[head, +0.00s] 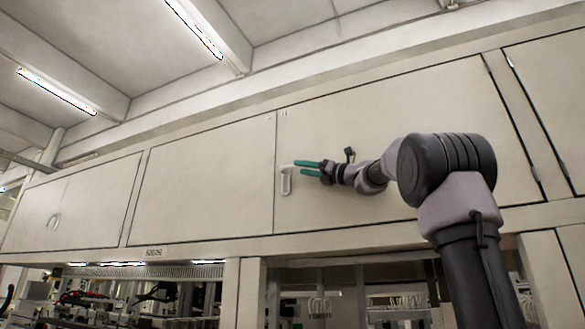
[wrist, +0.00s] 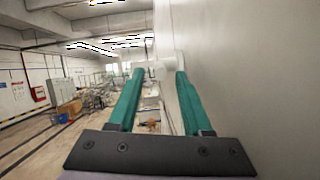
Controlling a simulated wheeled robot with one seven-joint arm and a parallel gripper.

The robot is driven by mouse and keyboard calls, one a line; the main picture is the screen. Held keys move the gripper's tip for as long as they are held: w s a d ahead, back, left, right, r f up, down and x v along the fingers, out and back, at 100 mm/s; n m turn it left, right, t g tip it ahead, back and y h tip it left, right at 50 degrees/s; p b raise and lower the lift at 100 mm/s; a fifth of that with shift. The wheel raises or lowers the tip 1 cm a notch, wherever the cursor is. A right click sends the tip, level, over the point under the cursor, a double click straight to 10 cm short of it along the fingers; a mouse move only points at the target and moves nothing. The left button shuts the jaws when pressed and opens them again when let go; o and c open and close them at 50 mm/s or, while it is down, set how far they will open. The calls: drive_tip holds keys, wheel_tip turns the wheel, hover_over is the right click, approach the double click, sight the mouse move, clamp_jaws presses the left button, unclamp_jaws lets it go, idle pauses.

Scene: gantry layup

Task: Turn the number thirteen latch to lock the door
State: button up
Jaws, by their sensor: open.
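The latch (head: 286,183) is a small pale fitting with a looped handle on the cabinet front, near the left edge of a large door (head: 370,130). My gripper (head: 299,168) is open, just right of the latch's upper end, with its teal fingers pointing left along the door. In the head view I cannot tell if the fingers touch the latch. In the wrist view, my gripper (wrist: 157,74) has its fingers apart, the right one close to the door surface (wrist: 230,80). A blurred pale shape shows between the tips. The number thirteen is not legible.
Another closed door (head: 200,185) adjoins on the left, and a further one with a pale handle (head: 53,221) is at far left. A beam (head: 350,241) runs below the doors, over an opening with equipment. Open floor (wrist: 35,150) shows at left in the wrist view.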

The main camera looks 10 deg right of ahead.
sight(289, 166)
drive_tip(key=shift+x, duration=2.15)
drive_tip(key=shift+d, duration=0.1)
clamp_jaws()
